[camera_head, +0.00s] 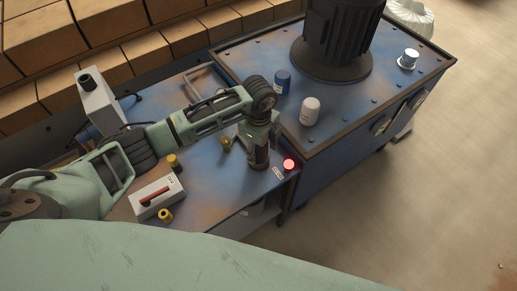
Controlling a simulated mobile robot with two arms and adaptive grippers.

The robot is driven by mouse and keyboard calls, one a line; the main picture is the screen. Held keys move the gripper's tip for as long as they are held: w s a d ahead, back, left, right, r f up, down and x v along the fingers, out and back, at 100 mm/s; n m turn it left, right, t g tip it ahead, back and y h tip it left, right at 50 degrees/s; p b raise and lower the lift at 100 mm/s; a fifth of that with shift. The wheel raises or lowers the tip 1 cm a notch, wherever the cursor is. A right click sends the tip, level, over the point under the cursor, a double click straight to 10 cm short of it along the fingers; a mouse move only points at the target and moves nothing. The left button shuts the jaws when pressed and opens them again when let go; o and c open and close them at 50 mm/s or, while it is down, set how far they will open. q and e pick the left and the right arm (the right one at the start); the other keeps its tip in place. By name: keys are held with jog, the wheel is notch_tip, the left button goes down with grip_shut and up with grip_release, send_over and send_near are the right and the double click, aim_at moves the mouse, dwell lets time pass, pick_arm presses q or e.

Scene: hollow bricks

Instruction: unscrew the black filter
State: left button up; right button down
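My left arm reaches in from the left across the blue bench (215,190). My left gripper (259,156) points down over the bench's right part, beside the blue cabinet. A dark, roughly cylindrical shape shows at its lower end. I cannot tell whether this is the black filter or the fingers themselves, nor whether the gripper is open or shut. No other small black filter shows. A blue filter-like cylinder (282,83) and a white one (310,111) stand upright on the cabinet top. My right gripper is not in view.
A glowing red lamp (289,164) sits close right of my gripper. A large black motor (341,40) stands on the blue cabinet (350,117). A grey switch box (157,196) and small yellow caps (165,215) are on the bench. Brick stacks (120,65) line the back.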

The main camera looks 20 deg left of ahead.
pick_arm(q)
jog(key=shift+s, duration=0.1)
dwell(0.4)
jog(key=m+b, duration=0.1)
jog(key=m, duration=0.3)
jog(key=shift+f+m, duration=0.1)
jog(key=shift+m, duration=0.3)
jog(key=m+b, duration=0.1)
jog(key=m, duration=0.3)
jog(key=shift+b, duration=0.35)
jog(key=m+b, duration=0.2)
jog(key=m, duration=0.3)
jog(key=shift+m, duration=0.3)
jog(key=shift+m+b, duration=0.85)
jog(key=shift+m, duration=0.55)
